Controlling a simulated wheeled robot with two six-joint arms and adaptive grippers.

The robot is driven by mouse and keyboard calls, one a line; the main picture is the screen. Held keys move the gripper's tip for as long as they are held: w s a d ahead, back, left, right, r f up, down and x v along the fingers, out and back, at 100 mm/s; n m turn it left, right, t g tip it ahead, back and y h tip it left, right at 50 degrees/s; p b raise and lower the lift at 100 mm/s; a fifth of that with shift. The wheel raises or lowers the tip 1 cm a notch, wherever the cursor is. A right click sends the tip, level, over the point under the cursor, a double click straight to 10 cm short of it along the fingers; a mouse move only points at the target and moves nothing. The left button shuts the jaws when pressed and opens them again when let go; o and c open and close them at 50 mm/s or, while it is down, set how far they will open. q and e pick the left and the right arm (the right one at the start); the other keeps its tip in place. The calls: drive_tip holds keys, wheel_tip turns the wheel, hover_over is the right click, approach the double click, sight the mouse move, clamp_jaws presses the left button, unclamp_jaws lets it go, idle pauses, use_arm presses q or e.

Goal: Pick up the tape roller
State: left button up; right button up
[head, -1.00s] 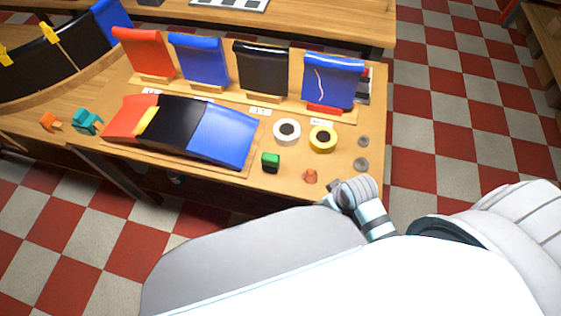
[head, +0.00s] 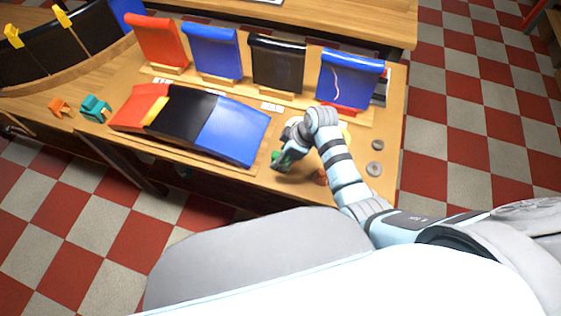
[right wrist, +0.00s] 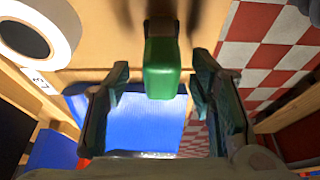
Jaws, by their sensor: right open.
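A small green object with a dark part, perhaps the tape roller, shows as a green patch (head: 275,157) near the table's front edge in the head view, mostly hidden by my right gripper (head: 283,162). In the right wrist view the green object (right wrist: 162,70) lies between the two spread fingers of my right gripper (right wrist: 161,82). The gripper is open, with a gap on both sides of the object. Its dark part (right wrist: 161,26) points to the top of that view. My left gripper is not in view.
A white tape roll (right wrist: 66,22) lies close by. A sloped red, black and blue panel (head: 232,130) lies left of the gripper. A small orange piece (head: 320,178) and two grey discs (head: 374,169) lie to the right. Upright panels (head: 277,65) stand behind.

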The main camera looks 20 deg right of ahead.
drive_tip(key=shift+b+x, duration=0.3)
drive_tip(key=shift+x, duration=0.9)
drive_tip(key=shift+s, duration=0.15)
clamp_jaws()
drive_tip(key=shift+r, duration=0.1)
wheel_tip(320, 180, up, 20)
drive_tip(key=p, duration=0.4)
